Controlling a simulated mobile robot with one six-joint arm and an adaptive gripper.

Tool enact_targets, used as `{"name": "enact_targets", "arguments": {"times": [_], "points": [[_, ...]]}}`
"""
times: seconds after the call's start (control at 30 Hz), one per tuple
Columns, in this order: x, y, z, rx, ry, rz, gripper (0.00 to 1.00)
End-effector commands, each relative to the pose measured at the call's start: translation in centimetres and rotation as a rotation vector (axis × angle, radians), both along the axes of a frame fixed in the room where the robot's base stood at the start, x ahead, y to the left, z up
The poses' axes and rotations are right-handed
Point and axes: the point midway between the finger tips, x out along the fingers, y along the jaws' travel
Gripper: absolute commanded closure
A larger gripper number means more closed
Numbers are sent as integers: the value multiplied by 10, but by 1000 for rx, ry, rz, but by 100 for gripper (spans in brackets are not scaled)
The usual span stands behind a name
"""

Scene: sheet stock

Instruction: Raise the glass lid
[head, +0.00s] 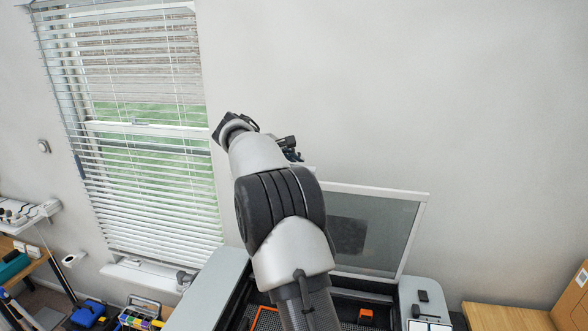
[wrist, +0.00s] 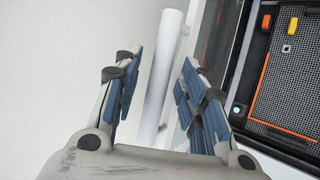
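The glass lid (head: 372,232) stands raised and steeply tilted at the back of the machine, a grey pane in a white frame. My arm hides its left part. My gripper (head: 291,150) is near the lid's upper left, mostly hidden behind my own wrist. In the wrist view my gripper (wrist: 160,98) is open, with blue pads spread on both sides of a white bar (wrist: 164,75), which looks like part of the lid's frame or handle. Gaps show between the bar and the pads, so it is not clamped.
The machine's pale body (head: 208,291) stands below, with a dark mesh bed (wrist: 285,98) edged in orange inside it. Small orange and yellow pieces lie there. A window with blinds (head: 150,180) is at left, a wooden table (head: 505,317) at right. The wall is close behind.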

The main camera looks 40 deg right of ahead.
Motion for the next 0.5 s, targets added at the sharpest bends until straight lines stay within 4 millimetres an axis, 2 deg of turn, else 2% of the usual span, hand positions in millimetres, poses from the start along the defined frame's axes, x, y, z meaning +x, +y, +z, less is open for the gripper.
{"name": "enact_targets", "arguments": {"times": [0.3, 0.5], "points": [[-7, 53, 44, -1, -3, 4, 62], [-11, 75, 61, -1, -3, 1, 62]]}}
